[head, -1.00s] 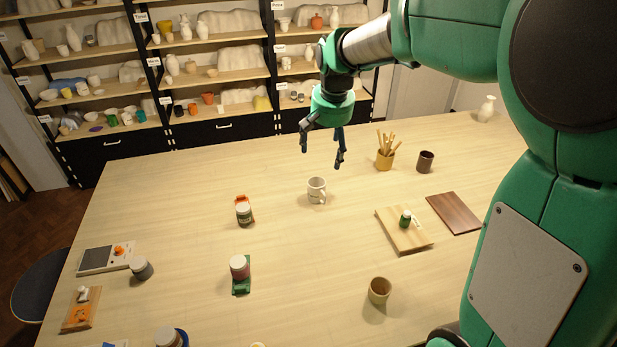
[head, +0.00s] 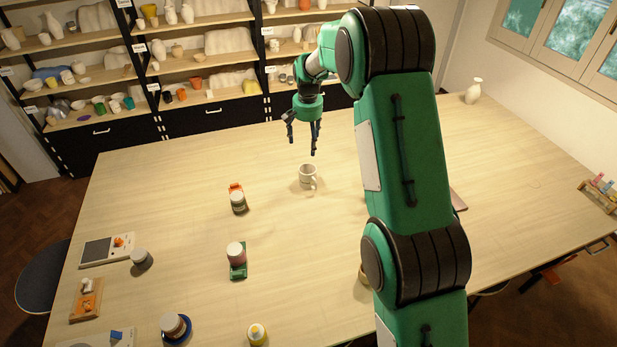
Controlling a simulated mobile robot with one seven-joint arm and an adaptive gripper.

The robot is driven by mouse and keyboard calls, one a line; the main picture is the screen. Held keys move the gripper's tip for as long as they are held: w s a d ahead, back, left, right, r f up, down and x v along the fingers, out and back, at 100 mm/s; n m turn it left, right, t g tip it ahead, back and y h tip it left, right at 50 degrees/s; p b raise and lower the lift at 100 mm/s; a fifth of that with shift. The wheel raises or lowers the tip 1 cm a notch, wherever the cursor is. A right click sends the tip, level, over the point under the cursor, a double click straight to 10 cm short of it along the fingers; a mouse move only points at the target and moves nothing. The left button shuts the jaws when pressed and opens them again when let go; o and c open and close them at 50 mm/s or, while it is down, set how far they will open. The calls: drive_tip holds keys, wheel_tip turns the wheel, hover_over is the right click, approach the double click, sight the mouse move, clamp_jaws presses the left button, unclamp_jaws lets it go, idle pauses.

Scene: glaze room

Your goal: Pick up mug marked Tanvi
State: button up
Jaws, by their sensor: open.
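A cream mug (head: 307,177) stands upright on the table near its middle, with its handle toward the lower right. No name can be read on it at this size. My gripper (head: 303,146) hangs fingers down above and slightly behind the mug. Its fingers are apart, with nothing between them, and it does not touch the mug.
The wooden table (head: 200,290) holds a jar on an orange stand (head: 237,200), a jar on a green stand (head: 236,256), a scale (head: 106,250) and a white vase (head: 473,91). Shelves of pottery stand behind. My arm hides part of the right side.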

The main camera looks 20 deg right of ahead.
drive_tip(key=m+g+p, duration=0.1)
drive_tip(key=p, duration=0.2)
approach(307, 180)
drive_tip(key=w+d, duration=0.1)
drive_tip(key=w, duration=0.2)
drive_tip(key=shift+w+r, duration=0.15)
drive_tip(key=shift+r, duration=0.25)
drive_tip(key=shift+f, duration=0.15)
drive_tip(key=shift+f+p, duration=0.5)
drive_tip(key=shift+f, duration=3.65)
drive_tip(key=shift+f, duration=0.1)
drive_tip(key=shift+f+p, duration=0.75)
drive_tip(key=shift+f, duration=1.75)
drive_tip(key=c, duration=1.5)
